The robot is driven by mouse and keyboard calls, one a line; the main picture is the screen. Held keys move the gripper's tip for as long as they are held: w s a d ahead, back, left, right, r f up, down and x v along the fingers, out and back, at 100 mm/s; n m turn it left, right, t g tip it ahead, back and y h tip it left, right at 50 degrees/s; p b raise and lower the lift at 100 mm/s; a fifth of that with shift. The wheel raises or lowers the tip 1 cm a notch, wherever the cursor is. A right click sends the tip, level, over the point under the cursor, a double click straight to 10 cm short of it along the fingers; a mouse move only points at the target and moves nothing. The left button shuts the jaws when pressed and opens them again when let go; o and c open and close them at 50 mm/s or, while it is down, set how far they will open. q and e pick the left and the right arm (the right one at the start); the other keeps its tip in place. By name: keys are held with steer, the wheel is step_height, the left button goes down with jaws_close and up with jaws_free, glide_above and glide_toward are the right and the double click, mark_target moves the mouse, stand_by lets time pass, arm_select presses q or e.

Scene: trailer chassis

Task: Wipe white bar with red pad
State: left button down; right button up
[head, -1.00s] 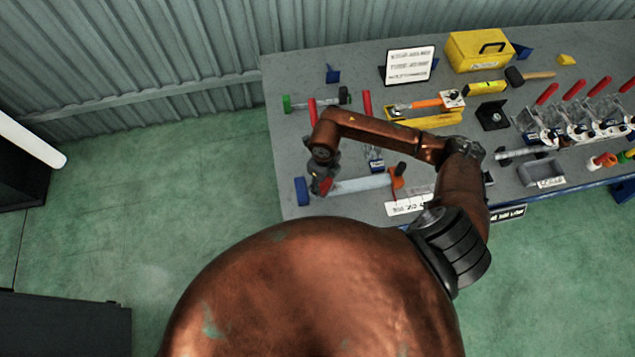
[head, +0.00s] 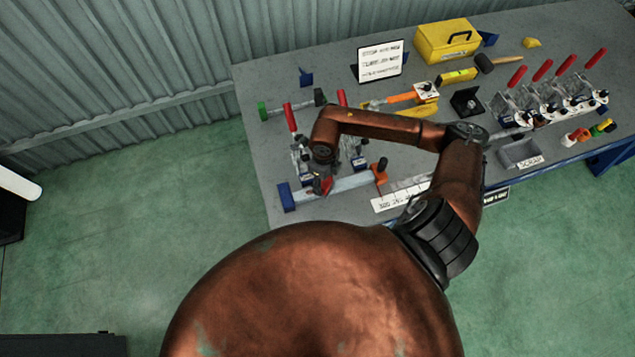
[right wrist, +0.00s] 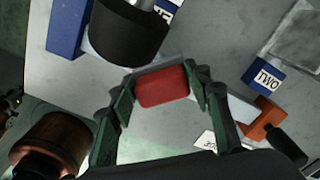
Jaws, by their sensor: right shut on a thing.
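The white bar (head: 350,184) lies near the front edge of the grey bench, between a blue end block (head: 287,197) and an orange clamp end (head: 380,173). My right gripper (head: 322,184) is over the bar's left part, nearer the blue block. It is shut on the red pad (right wrist: 162,87), which shows between the fingers in the right wrist view. The pad is over the bar (right wrist: 240,110) and hides part of it; I cannot tell whether they touch. The pad shows only as a small red patch in the head view. My left gripper is not in view.
Toggle clamps with red handles (head: 290,117) stand just behind the bar. A grey tray (head: 520,153), a yellow toolbox (head: 447,40) and a sign (head: 380,61) are farther off. A block marked TWO (right wrist: 265,77) is near the gripper.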

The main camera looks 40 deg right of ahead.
steer(key=shift+s+d+f, duration=0.1)
steer(key=shift+s+d, duration=0.15)
steer(key=shift+d, duration=0.45)
steer(key=shift+r+p, duration=1.65)
steer(key=shift+r, duration=1.4)
steer(key=shift+r+p, duration=0.85)
steer(key=shift+r, duration=0.7)
steer(key=shift+f, duration=0.15)
steer(key=f+b, duration=0.6)
steer(key=shift+w+a+f, duration=0.1)
steer(key=shift+w+f, duration=0.15)
steer(key=shift+f, duration=0.15)
steer(key=shift+f+b, duration=0.95)
steer(key=shift+f, duration=0.05)
